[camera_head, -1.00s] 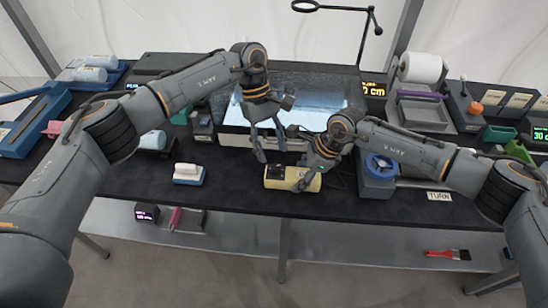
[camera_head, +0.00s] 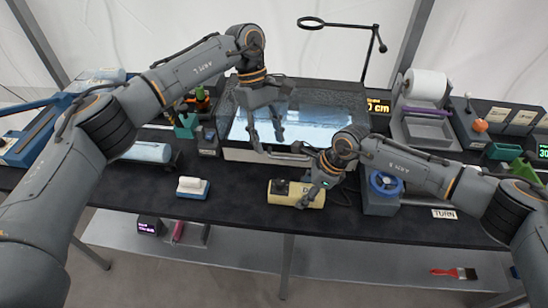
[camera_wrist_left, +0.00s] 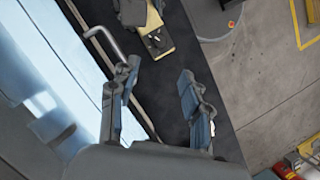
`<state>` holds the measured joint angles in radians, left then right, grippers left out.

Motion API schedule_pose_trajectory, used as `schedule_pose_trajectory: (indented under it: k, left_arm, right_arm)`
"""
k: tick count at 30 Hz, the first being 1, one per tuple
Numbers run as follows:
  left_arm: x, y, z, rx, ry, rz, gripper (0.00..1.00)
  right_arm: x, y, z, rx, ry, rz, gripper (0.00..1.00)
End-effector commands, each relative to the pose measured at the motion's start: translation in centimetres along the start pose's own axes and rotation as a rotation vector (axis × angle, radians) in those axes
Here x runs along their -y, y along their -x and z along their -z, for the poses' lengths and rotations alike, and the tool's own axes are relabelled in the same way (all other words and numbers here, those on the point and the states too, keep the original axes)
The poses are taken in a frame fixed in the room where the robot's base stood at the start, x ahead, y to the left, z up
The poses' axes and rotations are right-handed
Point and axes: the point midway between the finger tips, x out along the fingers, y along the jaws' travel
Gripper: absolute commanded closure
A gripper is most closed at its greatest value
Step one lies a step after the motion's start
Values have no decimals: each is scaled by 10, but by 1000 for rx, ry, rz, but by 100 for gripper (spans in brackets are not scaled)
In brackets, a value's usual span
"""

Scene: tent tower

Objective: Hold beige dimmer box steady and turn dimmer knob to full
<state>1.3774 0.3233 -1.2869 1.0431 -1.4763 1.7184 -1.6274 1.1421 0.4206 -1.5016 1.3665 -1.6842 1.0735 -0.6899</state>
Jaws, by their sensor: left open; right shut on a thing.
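The beige dimmer box (camera_head: 290,201) lies on the black bench top in the middle of the head view. Its black dimmer knob (camera_head: 281,187) stands on the left part of its top. My right gripper (camera_head: 311,192) is shut on the right part of the box; its fingers hide some of that end. My left gripper (camera_head: 270,142) is open and empty, above and behind the box, in front of the tank. The left wrist view shows the open left fingers (camera_wrist_left: 160,74), with the beige box (camera_wrist_left: 158,22) beyond them and apart from them.
A glass tank (camera_head: 300,122) with a bent metal rod stands behind the box. A blue handwheel (camera_head: 386,183) is at its right. A white-and-blue block (camera_head: 192,188) lies to the left, with clear bench between it and the box. The bench's front edge is close.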

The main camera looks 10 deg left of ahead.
Motion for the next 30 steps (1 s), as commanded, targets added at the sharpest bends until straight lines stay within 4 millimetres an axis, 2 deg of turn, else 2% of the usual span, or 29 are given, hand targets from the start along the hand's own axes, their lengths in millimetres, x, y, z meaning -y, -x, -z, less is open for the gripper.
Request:
schedule_pose_trajectory:
  k: [14, 24, 30]
  left_arm:
    - [25, -18, -8, -127, 704, -222, 52]
    - [45, -18, -31, -50, 1179, -466, 52]
    - [52, -16, -42, 16, 1333, -548, 52]
  right_arm:
    - [0, 0, 0, 0, 0, 0, 87]
    - [0, 0, 0, 0, 0, 0, 87]
    - [0, 0, 0, 0, 0, 0, 87]
